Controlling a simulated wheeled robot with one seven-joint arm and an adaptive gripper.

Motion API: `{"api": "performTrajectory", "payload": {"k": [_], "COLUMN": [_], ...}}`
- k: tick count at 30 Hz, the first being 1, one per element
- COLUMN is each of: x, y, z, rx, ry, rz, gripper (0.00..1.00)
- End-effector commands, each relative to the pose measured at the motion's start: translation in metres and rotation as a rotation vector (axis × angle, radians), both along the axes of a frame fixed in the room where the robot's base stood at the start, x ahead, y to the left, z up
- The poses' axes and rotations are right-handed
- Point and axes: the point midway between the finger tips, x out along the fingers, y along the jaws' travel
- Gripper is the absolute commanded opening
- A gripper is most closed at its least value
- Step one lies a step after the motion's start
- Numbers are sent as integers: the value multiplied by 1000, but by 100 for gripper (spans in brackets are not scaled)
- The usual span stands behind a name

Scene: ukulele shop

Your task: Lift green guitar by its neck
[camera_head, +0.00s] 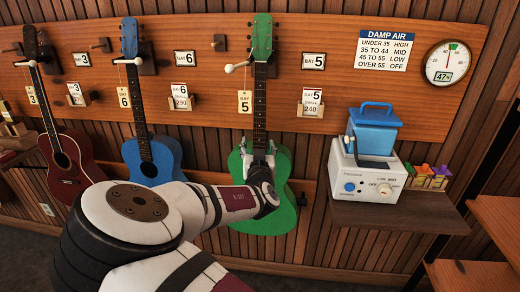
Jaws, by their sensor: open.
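The green guitar (286,203) hangs upright on the wooden wall board, in the bay marked 5. Its dark neck (260,105) runs up to a green headstock (262,37) at a wall hanger. A yellow tag marked 5 (245,102) hangs beside the neck. My gripper (259,155) is open in front of the guitar, around the height where the neck meets the body. Its fingers point up, one on each side of the neck as seen here. My arm hides the lower left of the body. I cannot tell whether the fingers touch the guitar.
A blue guitar (153,155) and a dark red guitar (67,160) hang to the left. On the right, a shelf (425,212) holds a white device (368,177) with a blue container (373,130) and small coloured items (431,175). A wooden rack (490,222) stands at the far right.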

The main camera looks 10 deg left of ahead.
Motion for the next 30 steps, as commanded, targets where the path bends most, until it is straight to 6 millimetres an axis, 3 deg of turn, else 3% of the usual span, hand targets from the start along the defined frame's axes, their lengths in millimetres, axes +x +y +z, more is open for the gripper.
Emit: {"api": "performTrajectory", "payload": {"k": [3,13,21,30], "x": [21,47,84,92], "y": [2,5,6,7], "z": [0,2,6,7], "rx": [-1,0,-1,0], "ry": [-1,1,1,2], "rz": [0,0,0,-1], "gripper": [60,60,60,60]}}
